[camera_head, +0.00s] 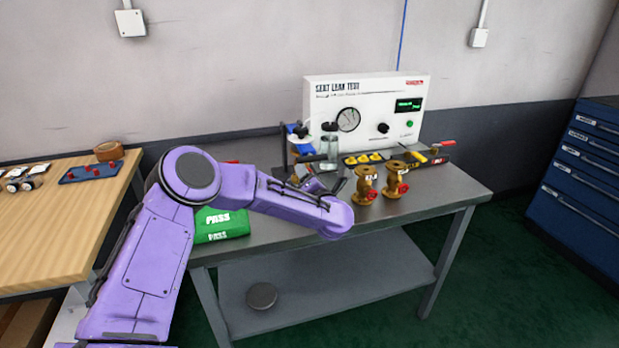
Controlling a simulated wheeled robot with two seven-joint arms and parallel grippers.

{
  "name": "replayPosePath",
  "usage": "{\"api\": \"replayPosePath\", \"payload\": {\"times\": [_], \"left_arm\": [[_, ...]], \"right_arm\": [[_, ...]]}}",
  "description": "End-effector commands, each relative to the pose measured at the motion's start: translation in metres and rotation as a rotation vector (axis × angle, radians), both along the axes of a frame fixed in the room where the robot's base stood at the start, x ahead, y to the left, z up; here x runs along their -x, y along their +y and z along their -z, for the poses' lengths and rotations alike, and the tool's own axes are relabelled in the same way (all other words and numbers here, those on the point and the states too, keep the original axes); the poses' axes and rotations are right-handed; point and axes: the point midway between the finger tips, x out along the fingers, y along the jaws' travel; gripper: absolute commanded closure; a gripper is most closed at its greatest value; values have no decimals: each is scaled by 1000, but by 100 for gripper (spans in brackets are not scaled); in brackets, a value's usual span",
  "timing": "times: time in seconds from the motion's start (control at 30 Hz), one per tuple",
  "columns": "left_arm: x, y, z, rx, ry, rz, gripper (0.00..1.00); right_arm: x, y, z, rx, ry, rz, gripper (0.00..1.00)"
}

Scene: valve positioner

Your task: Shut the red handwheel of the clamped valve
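My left arm reaches in from the left over the grey metal bench (441,193). My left gripper (325,183) is partly hidden behind the forearm, in front of the test stand, and its fingers are too small and covered to tell open from shut. A dark stand with blue clamp parts (300,138) rises just behind it. I cannot make out the clamped valve or its red handwheel clearly behind my arm and gripper. Two loose brass valves, one (365,187) nearer the gripper and one (393,180) farther right, stand upright with red handwheels. My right gripper is not in view.
A white seat leak test unit (330,92) with a gauge stands at the back. A clear jar (329,150) stands before it. A green PASS bin (218,225) is at the bench's left. A wooden table (60,225) is left, blue drawers (585,165) right.

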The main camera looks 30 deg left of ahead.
Motion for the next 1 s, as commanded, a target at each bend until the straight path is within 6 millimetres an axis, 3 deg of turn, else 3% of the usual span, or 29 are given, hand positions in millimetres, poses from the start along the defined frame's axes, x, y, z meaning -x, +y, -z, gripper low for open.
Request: {"api": "replayPosePath", "payload": {"times": [0.27,0.7,1.0], "left_arm": [[5,-8,0,0,-2,3,39],[64,-75,0,-1,-1,2,39],[69,-80,0,-1,0,-1,39]], "right_arm": [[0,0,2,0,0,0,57],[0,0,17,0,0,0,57],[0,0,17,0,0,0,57]]}}
